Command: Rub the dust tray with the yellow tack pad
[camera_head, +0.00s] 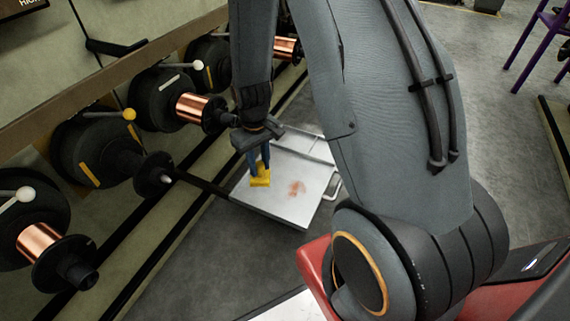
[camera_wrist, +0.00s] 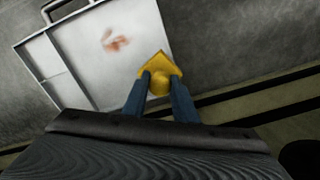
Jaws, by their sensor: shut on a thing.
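The dust tray (camera_head: 277,204) is a pale flat tray with a raised rim and a metal handle. It sticks out from the spool rack at low height. A reddish-brown smudge (camera_head: 297,188) lies on its surface and also shows in the wrist view (camera_wrist: 116,42). My gripper (camera_head: 259,160), with blue fingers, is shut on the knob of the yellow tack pad (camera_head: 260,180). In the wrist view the pad (camera_wrist: 160,64) is at the tray's edge, apart from the smudge. I cannot tell whether the pad touches the tray (camera_wrist: 78,62).
Black spools, some with copper wire (camera_head: 193,108), line the rack on the left. A dark bar (camera_head: 200,183) runs from a spool to the tray. A purple-legged stand (camera_head: 529,48) is at the far right.

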